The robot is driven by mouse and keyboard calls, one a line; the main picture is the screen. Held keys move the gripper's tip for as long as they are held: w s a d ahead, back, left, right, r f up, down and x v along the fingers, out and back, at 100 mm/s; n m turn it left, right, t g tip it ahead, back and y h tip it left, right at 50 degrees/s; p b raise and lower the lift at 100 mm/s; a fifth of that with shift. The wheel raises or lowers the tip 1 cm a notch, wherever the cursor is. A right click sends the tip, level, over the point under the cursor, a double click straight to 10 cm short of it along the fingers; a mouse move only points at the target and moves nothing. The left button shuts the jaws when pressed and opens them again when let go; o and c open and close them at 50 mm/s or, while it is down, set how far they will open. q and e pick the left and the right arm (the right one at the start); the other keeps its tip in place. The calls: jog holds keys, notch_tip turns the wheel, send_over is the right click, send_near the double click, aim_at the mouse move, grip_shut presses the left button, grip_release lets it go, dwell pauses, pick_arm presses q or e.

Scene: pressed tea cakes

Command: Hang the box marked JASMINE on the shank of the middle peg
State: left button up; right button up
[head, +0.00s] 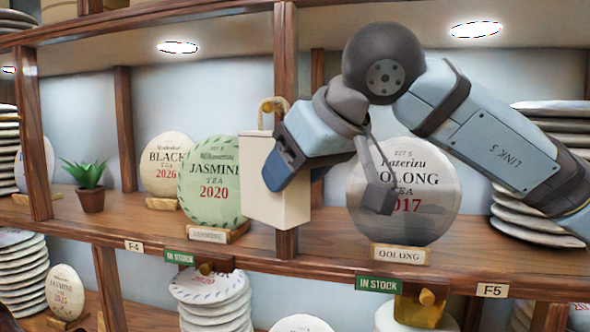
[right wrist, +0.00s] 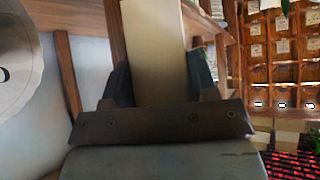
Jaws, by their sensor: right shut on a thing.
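A cream box (head: 275,185) with a tan loop (head: 273,104) at its top is upright in front of a wooden shelf post. No JASMINE marking shows on its visible faces. My right gripper (head: 277,160) is shut on the box from the right side. The box also shows between the fingers in the right wrist view (right wrist: 155,50). A brass-tipped peg (head: 206,268) is on the shelf's front edge at lower left of the box. Another brass peg (head: 427,297) is at lower right. I cannot tell whether a peg is inside the loop. My left gripper is not in view.
The shelf (head: 330,258) holds a green JASMINE tea cake (head: 208,185), a BLACK tea cake (head: 163,160), an OOLONG tea cake (head: 400,225) and a potted plant (head: 90,198). Cake stacks stand at both sides. A gold object (head: 418,314) is below the right peg.

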jog(key=o, duration=1.1)
jog(key=b+v, duration=0.2)
jog(key=v, duration=1.2)
